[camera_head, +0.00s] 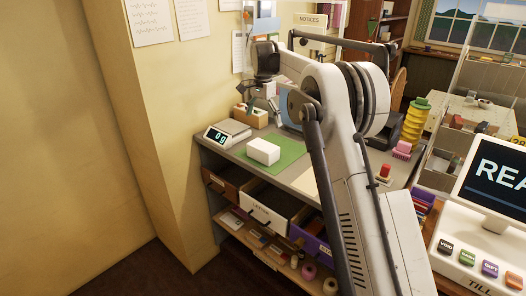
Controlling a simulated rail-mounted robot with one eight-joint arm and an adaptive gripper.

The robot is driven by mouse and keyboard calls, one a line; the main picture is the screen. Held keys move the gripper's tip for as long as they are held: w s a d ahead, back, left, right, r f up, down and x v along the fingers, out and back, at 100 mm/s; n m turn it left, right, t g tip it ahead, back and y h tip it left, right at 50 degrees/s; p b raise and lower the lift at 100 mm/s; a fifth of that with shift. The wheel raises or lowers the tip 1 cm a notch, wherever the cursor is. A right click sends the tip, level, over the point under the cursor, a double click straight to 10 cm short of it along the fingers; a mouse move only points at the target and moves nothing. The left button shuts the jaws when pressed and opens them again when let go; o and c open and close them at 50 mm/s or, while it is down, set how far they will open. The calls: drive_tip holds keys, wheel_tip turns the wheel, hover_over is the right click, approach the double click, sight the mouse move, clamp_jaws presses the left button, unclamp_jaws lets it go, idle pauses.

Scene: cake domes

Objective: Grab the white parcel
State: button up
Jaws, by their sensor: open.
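The white parcel (263,151) is a small white box lying on a green mat (289,157) on the grey counter, just right of a scale. My gripper (265,103) hangs from my arm above the back of the counter, behind and above the parcel and apart from it. Its fingers are small in the picture, point downward and look open, with nothing between them. My arm covers part of the counter to the right of the mat.
A scale (227,134) with a lit display stands left of the parcel. A brown box (250,116) sits behind it, near the gripper. Open drawers (262,213) jut out below the counter's front edge. A till (484,243) fills the right foreground.

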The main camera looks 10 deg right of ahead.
sight(263, 145)
wheel_tip(263, 145, down, 12)
drive_tip(key=shift+w+f+p, duration=0.15)
drive_tip(key=shift+f+p, duration=0.1)
drive_tip(key=shift+p, duration=0.5)
drive_tip(key=c, duration=1.1)
